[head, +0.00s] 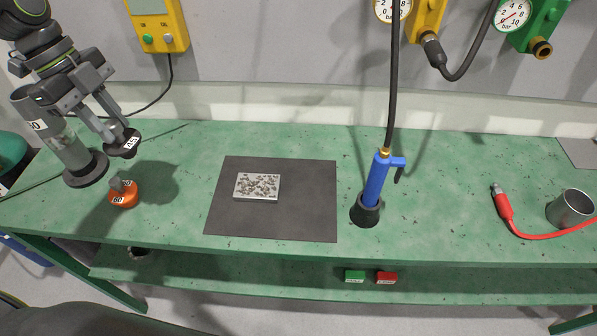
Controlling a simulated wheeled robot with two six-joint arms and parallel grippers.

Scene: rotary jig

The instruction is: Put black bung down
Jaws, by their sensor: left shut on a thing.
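The black bung (124,149) with a white label is in the head view at the upper left. My left gripper (118,131) is shut on it from above and appears to hold it over the green bench. The gap beneath it is hard to judge. An orange bung (124,196) marked 60 stands on the bench just in front of it. A grey cylinder (66,146) on a dark round base stands close on the left, partly behind my arm. My right gripper is not in view.
A dark mat (310,205) carries a metal plate (257,187) of small parts. A blue tool (376,180) stands in a black holder right of it. Bench (180,215) is clear left of the mat.

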